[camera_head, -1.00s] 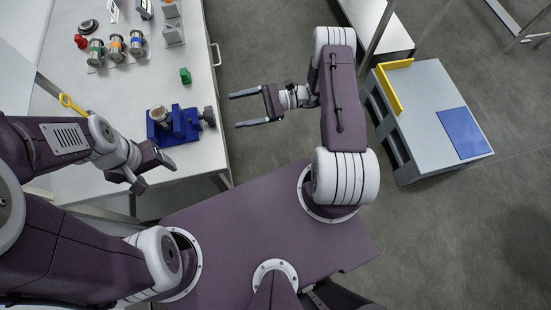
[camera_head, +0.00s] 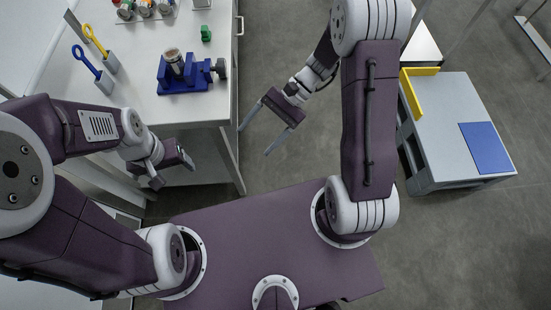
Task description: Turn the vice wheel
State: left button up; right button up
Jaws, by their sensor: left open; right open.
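The blue vice (camera_head: 183,84) stands near the front right corner of the white table, with a metal cylinder (camera_head: 174,63) upright in its jaws. Its dark grey vice wheel (camera_head: 220,69) is on its right side, close to the table's right edge. My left gripper (camera_head: 174,172) is open and empty, in front of the table's front edge and below the vice in the picture. My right gripper (camera_head: 254,142) is open and empty, to the lower right of the wheel, beyond the table's edge. Neither gripper touches the vice.
A grey platform (camera_head: 450,110) with a yellow corner piece (camera_head: 411,90) and blue square (camera_head: 486,148) stands right.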

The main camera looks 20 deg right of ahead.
pick_arm(q)
notch_tip(320, 180, down, 3)
jog(key=shift+s+r+b, duration=0.1)
jog(key=shift+r+b, duration=0.05)
jog(key=shift+b, duration=0.75)
pick_arm(e)
jog(key=s+d+f+n+h, duration=0.1)
jog(key=s+h, duration=0.1)
jog(key=s+d+f+n+h, duration=0.1)
jog(key=d+f, duration=0.1)
jog(key=shift+s+h, duration=0.4)
